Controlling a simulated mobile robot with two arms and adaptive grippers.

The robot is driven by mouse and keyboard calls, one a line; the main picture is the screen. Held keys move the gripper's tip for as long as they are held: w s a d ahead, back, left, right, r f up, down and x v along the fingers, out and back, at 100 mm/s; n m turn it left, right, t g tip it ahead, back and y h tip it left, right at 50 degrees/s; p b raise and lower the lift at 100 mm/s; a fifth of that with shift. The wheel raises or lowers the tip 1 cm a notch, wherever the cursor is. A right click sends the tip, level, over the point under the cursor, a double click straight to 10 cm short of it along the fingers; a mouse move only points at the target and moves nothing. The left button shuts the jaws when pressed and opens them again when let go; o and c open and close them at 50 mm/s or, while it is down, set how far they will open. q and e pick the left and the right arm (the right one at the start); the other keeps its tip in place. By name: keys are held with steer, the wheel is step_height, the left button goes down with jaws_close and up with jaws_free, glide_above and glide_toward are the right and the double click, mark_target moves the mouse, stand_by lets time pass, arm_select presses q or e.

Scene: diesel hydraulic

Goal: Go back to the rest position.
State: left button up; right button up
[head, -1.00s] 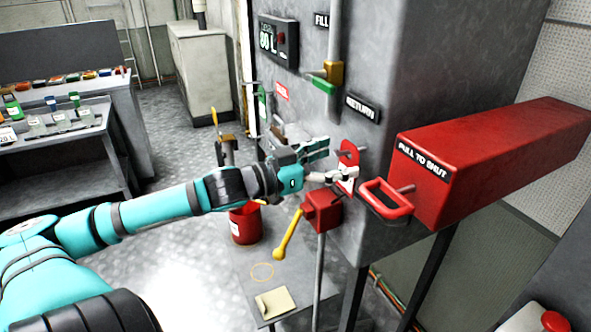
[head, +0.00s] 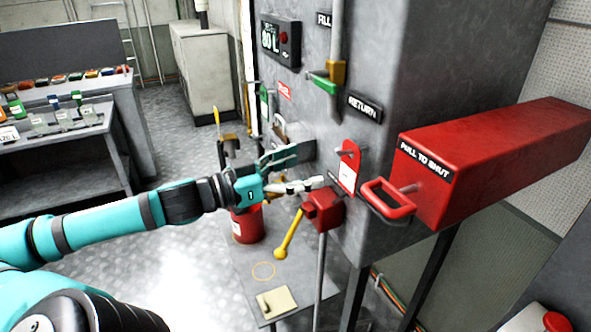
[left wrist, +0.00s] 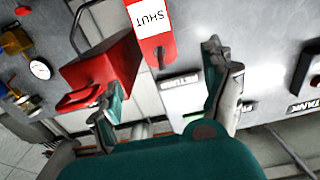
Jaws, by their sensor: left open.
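My left gripper (head: 312,167) is in the middle of the head view, fingers spread and empty, pointing right at the grey tank panel (head: 375,140). A red tag (head: 349,166) with a white label hangs on the panel just right of the fingertips, apart from them. In the left wrist view the red tag (left wrist: 151,25) reads SHUT and shows beyond the open fingers (left wrist: 165,100). My right gripper is in neither view.
A red box (head: 490,160) marked PULL TO SHUT, with a red handle (head: 388,203), juts out at the right. A red bucket (head: 247,226) stands below the gripper. A workbench (head: 60,145) with bottles is at the left. The floor between is open.

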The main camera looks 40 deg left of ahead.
arm_select(q)
steer(key=shift+s+a, duration=0.1)
steer(key=shift+s, duration=0.25)
